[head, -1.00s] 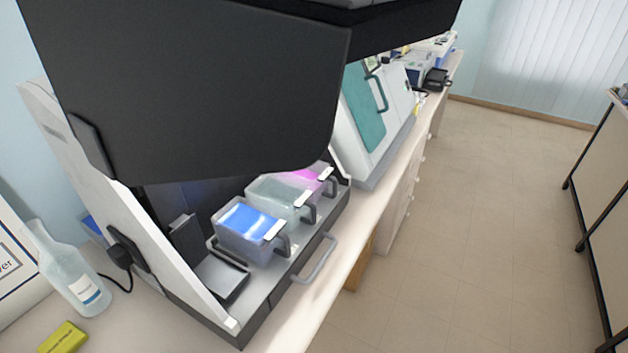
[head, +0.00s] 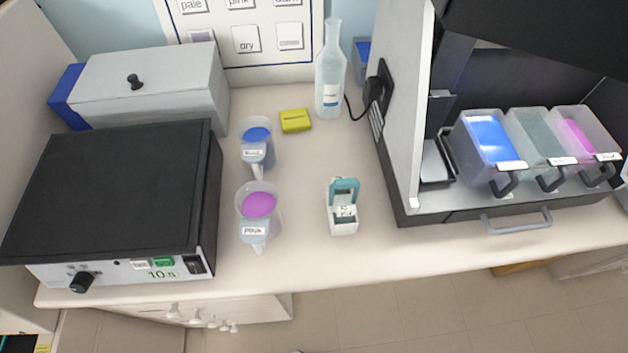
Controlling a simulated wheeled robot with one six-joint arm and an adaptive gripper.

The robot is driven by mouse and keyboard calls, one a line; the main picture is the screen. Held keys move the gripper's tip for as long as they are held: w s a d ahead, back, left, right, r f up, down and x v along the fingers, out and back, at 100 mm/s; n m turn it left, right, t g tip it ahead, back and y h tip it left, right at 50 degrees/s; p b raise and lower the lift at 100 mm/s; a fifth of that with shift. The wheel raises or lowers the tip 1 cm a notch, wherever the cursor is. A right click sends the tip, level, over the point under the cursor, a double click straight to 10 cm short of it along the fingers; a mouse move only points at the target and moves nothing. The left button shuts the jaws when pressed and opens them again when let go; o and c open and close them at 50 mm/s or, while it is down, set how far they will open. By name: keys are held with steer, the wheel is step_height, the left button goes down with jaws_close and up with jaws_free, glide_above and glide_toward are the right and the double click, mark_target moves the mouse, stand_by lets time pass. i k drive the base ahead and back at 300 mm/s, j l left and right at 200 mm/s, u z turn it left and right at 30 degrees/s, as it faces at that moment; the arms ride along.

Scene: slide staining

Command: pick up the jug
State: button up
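Two clear jugs stand on the bench in the head view. The far jug (head: 270,153) holds blue liquid and has a label on its front, too small to read surely. The near jug (head: 273,219) holds pink liquid and carries a label that seems to read "PINK". Both stand upright and apart from each other, just right of a black-topped box. My gripper is not in view, so its state and its distance from the jugs do not show.
A black-topped device (head: 110,185) stands left of the jugs. A small white carrier with a teal handle (head: 343,216), a yellow block (head: 295,121) and a glass bottle (head: 329,80) stand to the right. The staining machine (head: 440,211) holds blue, clear and pink tubs.

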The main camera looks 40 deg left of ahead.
mark_target(257, 202)
steer(key=k+j+z, duration=0.1)
steer(key=k+j, duration=0.2)
steer(key=k, duration=0.15)
steer(key=k+j+z, duration=0.15)
steer(key=k, duration=0.3)
steer(key=j, duration=0.1)
